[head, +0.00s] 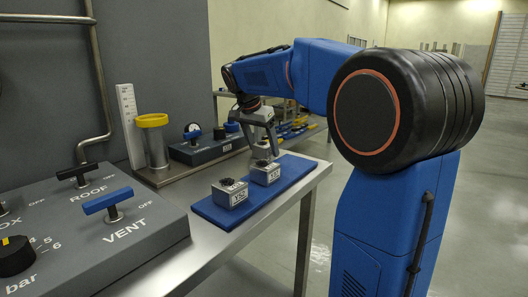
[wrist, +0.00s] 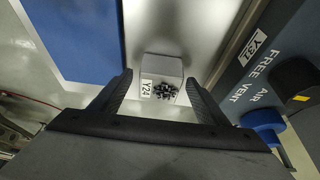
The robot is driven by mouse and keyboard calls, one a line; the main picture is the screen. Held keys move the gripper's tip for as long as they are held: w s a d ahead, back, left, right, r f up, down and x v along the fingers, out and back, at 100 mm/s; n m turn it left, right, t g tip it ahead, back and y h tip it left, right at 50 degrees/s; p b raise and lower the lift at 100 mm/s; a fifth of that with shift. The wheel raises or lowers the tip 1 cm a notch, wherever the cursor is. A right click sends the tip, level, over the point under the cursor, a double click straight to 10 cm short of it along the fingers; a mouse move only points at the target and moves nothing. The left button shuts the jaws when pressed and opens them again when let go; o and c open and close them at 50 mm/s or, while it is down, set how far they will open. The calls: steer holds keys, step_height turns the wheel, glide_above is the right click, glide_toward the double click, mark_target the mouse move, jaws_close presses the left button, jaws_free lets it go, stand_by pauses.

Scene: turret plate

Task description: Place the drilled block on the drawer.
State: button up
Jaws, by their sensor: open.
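A small light-grey block labelled Y24 (wrist: 160,77) stands on the bare metal tabletop beside a blue plate, with a dark cluster on its top. My gripper (wrist: 158,90) is open, its fingers reaching down on either side of this block, without visible grip. In the head view my gripper (head: 262,153) is low over the table behind the blue plate (head: 215,213). I cannot tell which block is the drilled one. I see nothing clearly recognisable as a drawer.
A grey control panel (head: 95,255) with ROOF and VENT handles fills the front left. Behind stand a yellow-rimmed cylinder (head: 153,145), a white scale (head: 129,125) and a box with gauge and knobs (head: 205,148). Its Y31-labelled panel (wrist: 235,85) is close right in the wrist view.

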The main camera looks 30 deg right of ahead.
steer(key=shift+r, duration=0.1)
steer(key=c, duration=1.6)
